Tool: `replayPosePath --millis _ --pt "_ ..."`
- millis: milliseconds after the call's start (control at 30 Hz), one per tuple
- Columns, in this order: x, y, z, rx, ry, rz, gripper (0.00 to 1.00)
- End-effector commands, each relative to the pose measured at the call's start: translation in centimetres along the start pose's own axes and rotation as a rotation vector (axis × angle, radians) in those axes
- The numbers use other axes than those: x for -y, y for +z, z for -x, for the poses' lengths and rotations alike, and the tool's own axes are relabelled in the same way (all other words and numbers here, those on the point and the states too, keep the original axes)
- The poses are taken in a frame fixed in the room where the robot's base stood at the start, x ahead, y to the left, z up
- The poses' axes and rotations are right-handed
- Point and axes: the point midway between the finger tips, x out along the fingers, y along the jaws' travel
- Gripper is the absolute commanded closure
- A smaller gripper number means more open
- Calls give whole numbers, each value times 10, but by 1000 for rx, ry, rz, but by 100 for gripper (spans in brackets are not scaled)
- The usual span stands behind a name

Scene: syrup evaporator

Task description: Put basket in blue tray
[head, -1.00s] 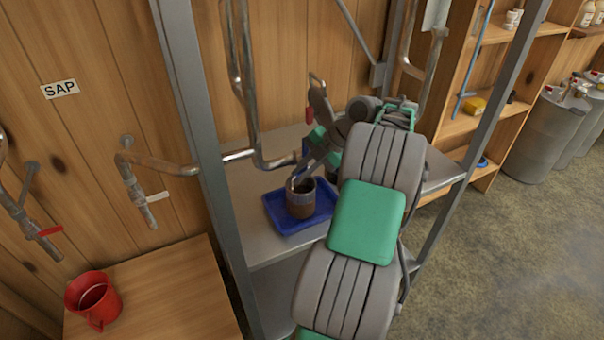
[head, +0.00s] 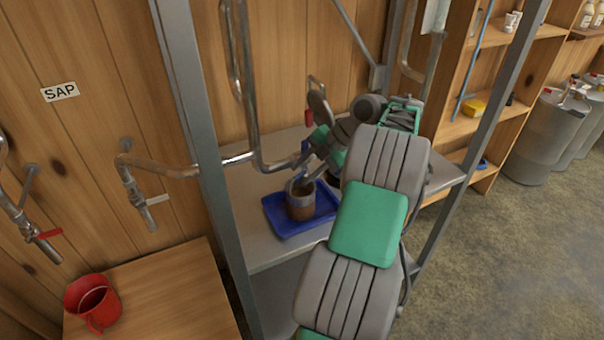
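The basket (head: 299,207), a small round brown container with a grey upper band, is upright in the blue tray (head: 288,226). The tray lies on the grey metal shelf. My gripper (head: 303,181) is at the basket's top rim, reaching in from the upper right. Its fingers are small and overlap the rim, so I cannot tell whether they grip it or only stand beside it. My arm covers the tray's right side.
Grey posts (head: 195,120) and metal pipes (head: 250,90) frame the shelf closely. A red cup (head: 92,302) stands on the wooden table (head: 170,295) at the lower left. Grey drums (head: 545,135) stand at the right. Bare shelf shows around the tray's left and front.

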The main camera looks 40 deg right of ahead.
Motion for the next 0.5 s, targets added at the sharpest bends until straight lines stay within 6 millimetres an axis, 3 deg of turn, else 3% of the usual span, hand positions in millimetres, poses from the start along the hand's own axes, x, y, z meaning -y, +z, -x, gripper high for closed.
replayPosePath --millis 200,333,500 --pt "-5 -2 69 3 0 -2 66" --pt "-5 -3 92 0 -1 -3 66" --pt "-1 -1 104 -1 -1 -2 66"
